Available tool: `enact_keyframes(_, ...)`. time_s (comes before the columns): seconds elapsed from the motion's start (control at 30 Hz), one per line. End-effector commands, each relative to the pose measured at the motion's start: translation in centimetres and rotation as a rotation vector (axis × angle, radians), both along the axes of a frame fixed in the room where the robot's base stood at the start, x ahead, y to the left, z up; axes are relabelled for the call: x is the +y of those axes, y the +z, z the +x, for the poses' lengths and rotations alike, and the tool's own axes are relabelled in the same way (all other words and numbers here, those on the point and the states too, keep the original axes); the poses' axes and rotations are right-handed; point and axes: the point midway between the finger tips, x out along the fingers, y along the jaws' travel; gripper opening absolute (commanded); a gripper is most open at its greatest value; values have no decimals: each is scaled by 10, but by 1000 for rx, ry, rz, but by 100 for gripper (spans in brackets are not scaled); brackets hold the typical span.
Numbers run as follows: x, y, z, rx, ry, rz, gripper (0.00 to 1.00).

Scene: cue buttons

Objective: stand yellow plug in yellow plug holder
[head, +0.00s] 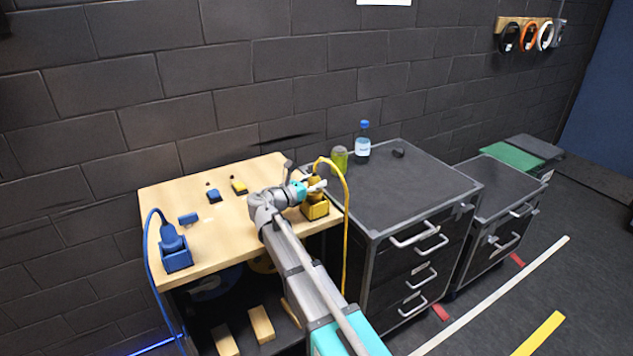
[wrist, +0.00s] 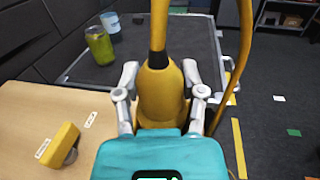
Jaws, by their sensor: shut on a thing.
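The yellow plug (head: 316,184) is upright, with its yellow cable rising from the top and looping down past the table edge. It also fills the middle of the wrist view (wrist: 160,92). My gripper (head: 306,187) is shut on the plug, one finger on each side of its body. The yellow plug holder (head: 315,209) is on the wooden table's right front corner, directly below the plug. The plug's lower end is hidden, so I cannot tell whether it is seated or just above the holder.
A blue plug stands in a blue holder (head: 177,258) at the table's left. Small blue (head: 213,195) and yellow (head: 238,186) pieces lie toward the back. A dark cabinet (head: 420,190) with a green jar (head: 339,158) and a bottle (head: 362,142) adjoins on the right.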

Motion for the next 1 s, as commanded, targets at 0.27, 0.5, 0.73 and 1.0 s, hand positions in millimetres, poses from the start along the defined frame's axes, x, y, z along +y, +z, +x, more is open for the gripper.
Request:
enact_keyframes(0.27, 0, -5, 0, -1, 0, -1, 0)
enact_keyframes(0.5, 0, -6, 0, 0, 0, 0, 0)
enact_keyframes(0.73, 0, -6, 0, 0, 0, 0, 0)
enact_keyframes(1.0, 0, -6, 0, 0, 0, 0, 92)
